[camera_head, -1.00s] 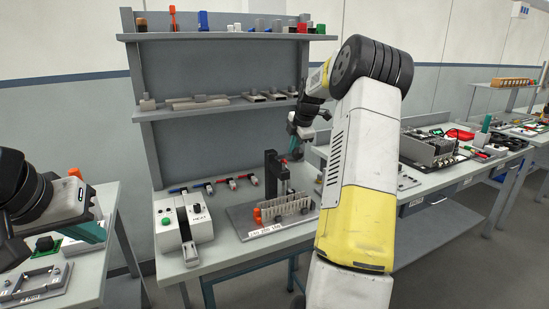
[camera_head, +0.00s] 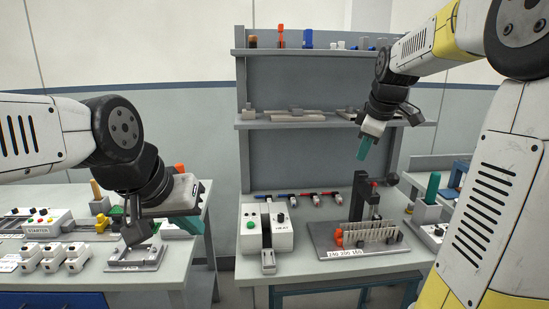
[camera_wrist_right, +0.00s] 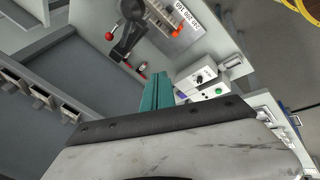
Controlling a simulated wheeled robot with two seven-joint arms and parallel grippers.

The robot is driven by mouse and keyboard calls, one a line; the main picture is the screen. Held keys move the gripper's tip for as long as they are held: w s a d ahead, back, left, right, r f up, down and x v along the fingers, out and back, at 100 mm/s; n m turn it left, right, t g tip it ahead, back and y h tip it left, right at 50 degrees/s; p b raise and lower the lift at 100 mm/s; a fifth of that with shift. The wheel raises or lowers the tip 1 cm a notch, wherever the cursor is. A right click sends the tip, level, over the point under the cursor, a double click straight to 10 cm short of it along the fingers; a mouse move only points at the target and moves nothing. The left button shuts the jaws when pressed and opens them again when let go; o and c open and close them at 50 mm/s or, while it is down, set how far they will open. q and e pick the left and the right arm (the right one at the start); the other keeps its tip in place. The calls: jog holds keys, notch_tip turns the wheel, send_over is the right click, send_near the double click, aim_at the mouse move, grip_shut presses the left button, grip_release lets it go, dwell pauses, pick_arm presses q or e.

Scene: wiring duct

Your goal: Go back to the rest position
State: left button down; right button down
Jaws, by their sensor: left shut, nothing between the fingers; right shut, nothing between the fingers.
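My left gripper (camera_head: 196,224) hangs above the left bench, near a grey fixture plate (camera_head: 136,258); its teal fingers are together and empty. My right gripper (camera_head: 364,148) is in the air in front of the shelf back panel, above the middle bench, its teal fingers together and pointing down. In the right wrist view its teal fingers (camera_wrist_right: 156,92) are closed with nothing between them. The wiring duct (camera_head: 366,234), a slotted grey piece with orange parts at its left end, lies on a grey plate on the middle bench, below my right gripper and apart from it.
A white device with a green button (camera_head: 282,228) stands left of the duct. Several coloured tools (camera_head: 316,200) lie behind it. The shelf (camera_head: 300,122) rises at the back. White connectors (camera_head: 76,256) and a control box (camera_head: 48,222) sit on the left bench.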

jog(key=s+a+f+m, duration=0.1)
jog(key=s+a+m, duration=0.2)
jog(key=s, duration=0.5)
jog(key=s+a+f+m+y, duration=0.1)
jog(key=s+a+f+m, duration=0.1)
jog(key=s, duration=0.6)
jog(key=s+a+f+m, duration=0.2)
jog(key=s+a+m, duration=0.3)
jog(key=s, duration=0.3)
jog(key=shift+f+m+t+y, duration=0.25)
jog(key=shift+m+t+y, duration=0.15)
jog(key=shift+m, duration=0.2)
jog(key=shift+s, duration=0.1)
